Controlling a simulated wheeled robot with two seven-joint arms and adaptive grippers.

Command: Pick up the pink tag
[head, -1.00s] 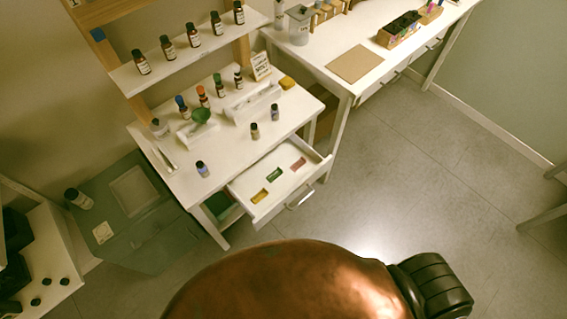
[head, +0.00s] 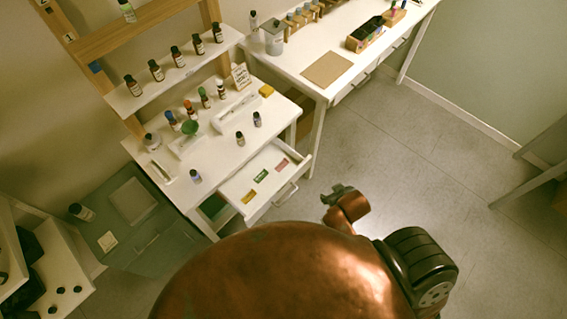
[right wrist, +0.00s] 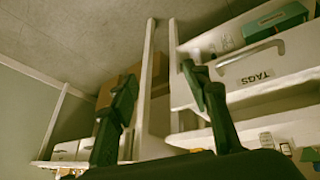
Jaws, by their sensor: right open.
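The pink tag (head: 281,165) lies flat in the open white drawer (head: 291,189), at its back right end. A green tag (head: 261,176) and a yellow tag (head: 249,196) lie in line with it. My right gripper (head: 338,190) is to the right of the drawer front, apart from it and empty. In the right wrist view its two dark green fingers (right wrist: 160,85) are spread, with a drawer front labelled TAGS (right wrist: 250,78) beyond. The pink tag cannot be made out there. My left gripper is not in view.
The drawer belongs to a white desk (head: 222,155) holding several small bottles, a tray (head: 236,112) and a green funnel (head: 189,127). A shelf of brown bottles (head: 157,70) stands behind. A second table (head: 300,62) is at the back right. Floor right of the drawer is free.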

